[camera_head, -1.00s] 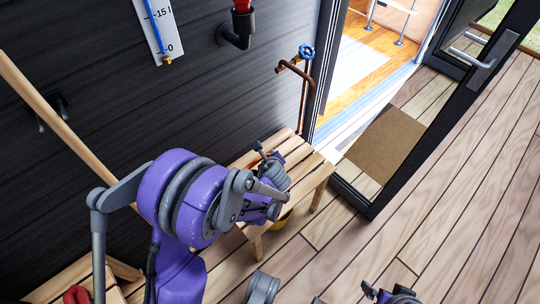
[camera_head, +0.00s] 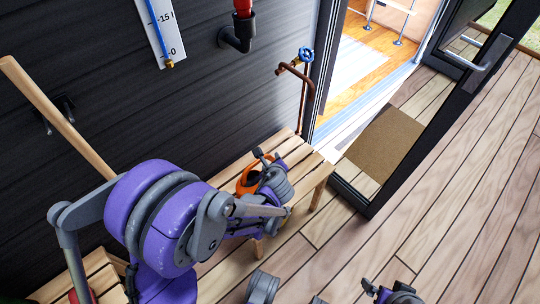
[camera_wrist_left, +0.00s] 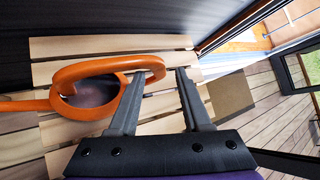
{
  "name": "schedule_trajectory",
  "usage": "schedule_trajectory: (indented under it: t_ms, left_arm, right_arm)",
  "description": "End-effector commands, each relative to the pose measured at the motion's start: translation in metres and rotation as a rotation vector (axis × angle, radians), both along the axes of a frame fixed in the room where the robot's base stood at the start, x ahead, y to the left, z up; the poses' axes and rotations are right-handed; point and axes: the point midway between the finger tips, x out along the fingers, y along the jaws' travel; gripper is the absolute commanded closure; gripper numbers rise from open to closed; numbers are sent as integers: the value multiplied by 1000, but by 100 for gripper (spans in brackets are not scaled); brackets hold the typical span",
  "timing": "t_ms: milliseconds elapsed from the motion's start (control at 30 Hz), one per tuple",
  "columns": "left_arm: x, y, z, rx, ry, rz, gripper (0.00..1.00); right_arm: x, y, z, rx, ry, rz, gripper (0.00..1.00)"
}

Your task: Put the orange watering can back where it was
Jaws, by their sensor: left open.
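The orange watering can (camera_head: 243,187) stands on the slatted wooden bench (camera_head: 318,172) against the dark wall, partly hidden behind my left gripper (camera_head: 268,158). In the left wrist view the can (camera_wrist_left: 95,112) shows its round opening, a spout running left and a looped handle (camera_wrist_left: 100,66). My left gripper (camera_wrist_left: 162,75) is open there. The right end of the handle shows in the gap between its fingertips, close to the left finger; I cannot tell whether they touch. My right gripper (camera_head: 388,290) is only partly in view at the bottom edge, and its jaws are unclear.
A copper pipe with a blue tap (camera_head: 305,54) rises behind the bench. A wooden pole (camera_head: 55,115) leans by the wall at left. An open glass door (camera_head: 440,105) and a brown mat (camera_head: 385,140) are at right. The deck right of the bench is clear.

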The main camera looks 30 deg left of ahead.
Motion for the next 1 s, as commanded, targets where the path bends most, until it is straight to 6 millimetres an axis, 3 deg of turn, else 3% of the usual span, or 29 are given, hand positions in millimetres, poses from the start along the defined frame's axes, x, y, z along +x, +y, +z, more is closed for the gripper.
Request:
schedule_trajectory:
  t_ms: [100, 367, 467, 567, 733, 1000]
  left_arm:
    - [-17, -10, 18, 0, 0, -3, 52]
    - [-36, -20, 35, -10, -2, 9, 52]
    - [-47, -18, 41, -89, -15, 77, 52]
    - [-69, -14, 52, -263, -43, 233, 52]
    - [-129, -15, 71, -671, -104, 645, 52]
    - [-219, -38, 86, -1190, -164, 1310, 52]
  right_arm:
    - [-1, 0, 9, 0, -3, 0, 1]
    - [-2, 0, 16, 0, -5, 0, 1]
    - [-2, 0, 16, 0, -5, 0, 1]
    - [-2, 0, 16, 0, -5, 0, 1]
    - [-2, 0, 16, 0, -5, 0, 1]
    - [-2, 0, 16, 0, -5, 0, 1]
